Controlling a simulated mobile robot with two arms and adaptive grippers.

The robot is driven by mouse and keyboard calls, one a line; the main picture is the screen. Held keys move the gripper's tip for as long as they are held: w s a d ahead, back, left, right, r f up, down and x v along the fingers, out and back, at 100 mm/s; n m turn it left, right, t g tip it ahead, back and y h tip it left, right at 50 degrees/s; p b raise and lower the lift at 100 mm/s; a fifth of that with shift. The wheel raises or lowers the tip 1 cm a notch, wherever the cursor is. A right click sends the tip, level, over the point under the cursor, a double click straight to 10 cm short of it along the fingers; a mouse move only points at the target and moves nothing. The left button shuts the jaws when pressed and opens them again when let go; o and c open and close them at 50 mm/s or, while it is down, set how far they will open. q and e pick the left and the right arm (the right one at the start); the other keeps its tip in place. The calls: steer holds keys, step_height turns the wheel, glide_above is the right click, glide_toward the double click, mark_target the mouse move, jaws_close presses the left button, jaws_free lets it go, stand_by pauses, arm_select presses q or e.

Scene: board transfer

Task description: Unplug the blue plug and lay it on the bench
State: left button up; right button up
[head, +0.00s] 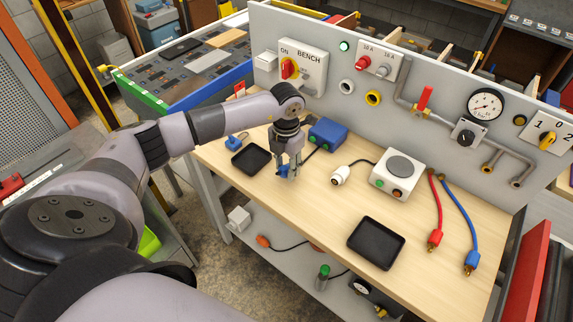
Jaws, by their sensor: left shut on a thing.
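My left gripper (289,168) points down over the left part of the wooden bench (310,215). It is shut on a small blue plug (283,171), which its fingers partly hide. The plug is at or just above the bench top; I cannot tell whether it touches. A dark cable runs from near the gripper to a blue box (328,133) just behind it. On the upright panel, a grey-white socket (346,87) and a yellow-ringed socket (373,97) show with nothing in them. My right gripper is out of view.
A small blue piece (235,142) and a black tray (251,158) lie left of the gripper. A white plug (340,175), a white hotplate box (398,174) and another black tray (376,243) stand to the right. The bench front between the trays is clear.

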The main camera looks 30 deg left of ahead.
mark_target(286, 166)
arm_select(q)
steer(key=o, duration=1.2)
steer(key=shift+o, duration=0.2)
step_height(286, 166, up, 12)
stand_by(0.4)
